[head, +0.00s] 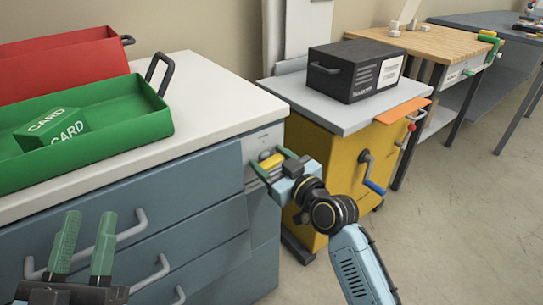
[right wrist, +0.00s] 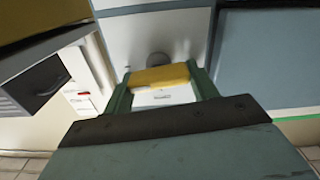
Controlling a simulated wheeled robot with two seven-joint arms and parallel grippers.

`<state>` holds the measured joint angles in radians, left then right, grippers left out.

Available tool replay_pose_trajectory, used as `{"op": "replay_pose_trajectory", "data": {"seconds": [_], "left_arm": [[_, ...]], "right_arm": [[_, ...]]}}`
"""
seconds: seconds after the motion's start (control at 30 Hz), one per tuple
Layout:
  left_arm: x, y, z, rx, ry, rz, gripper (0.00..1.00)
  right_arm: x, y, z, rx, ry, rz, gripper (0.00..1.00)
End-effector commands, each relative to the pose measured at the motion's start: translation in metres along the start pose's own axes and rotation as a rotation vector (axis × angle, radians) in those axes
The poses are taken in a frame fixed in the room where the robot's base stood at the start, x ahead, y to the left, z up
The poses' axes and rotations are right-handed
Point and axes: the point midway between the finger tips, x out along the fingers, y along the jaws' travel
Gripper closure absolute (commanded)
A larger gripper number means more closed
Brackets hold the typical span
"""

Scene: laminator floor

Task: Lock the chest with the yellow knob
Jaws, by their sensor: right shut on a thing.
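The chest (head: 190,188) is blue-grey with drawers and a pale top, at the left of the head view. The yellow knob (head: 271,162) is on a light panel at the chest's right front corner; it also shows in the right wrist view (right wrist: 161,76). My right gripper (head: 272,164) is shut on the yellow knob, one green finger on each side of it. My left gripper (head: 83,246) is at the lower left, in front of the drawers, with its green fingers apart and nothing between them.
A green tray (head: 130,102) holding a green card box (head: 55,128) and a red bin (head: 65,65) stand on the chest. A yellow cabinet (head: 338,160) with a blue-handled crank (head: 372,180) stands to the right, bearing a black box (head: 355,70). Open floor lies at right.

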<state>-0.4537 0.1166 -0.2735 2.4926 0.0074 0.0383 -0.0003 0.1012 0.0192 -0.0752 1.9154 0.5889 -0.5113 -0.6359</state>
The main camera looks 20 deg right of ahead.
Motion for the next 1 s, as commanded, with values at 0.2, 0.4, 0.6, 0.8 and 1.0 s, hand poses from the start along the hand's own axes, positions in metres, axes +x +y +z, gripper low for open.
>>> {"op": "replay_pose_trajectory", "data": {"seconds": [0.2, 0.4, 0.6, 0.8, 1.0], "left_arm": [[-0.003, -0.006, 0.032, 0.011, -0.240, -0.014, 0.64], [-0.013, -0.011, 0.056, 0.017, -0.396, -0.025, 0.64], [-0.016, -0.012, 0.062, 0.019, -0.435, -0.028, 0.64], [-0.016, -0.012, 0.062, 0.019, -0.433, -0.028, 0.64], [-0.016, -0.012, 0.062, 0.018, -0.432, -0.028, 0.64]], "right_arm": [[0.000, 0.001, -0.002, 0.089, -0.001, -0.001, 0.65], [0.000, 0.001, -0.001, 0.139, 0.000, 0.000, 0.65], [0.000, 0.001, 0.000, 0.155, 0.001, 0.000, 0.65], [0.000, 0.001, 0.000, 0.156, 0.001, 0.000, 0.65], [0.000, 0.001, 0.000, 0.154, 0.001, 0.000, 0.20]]}}
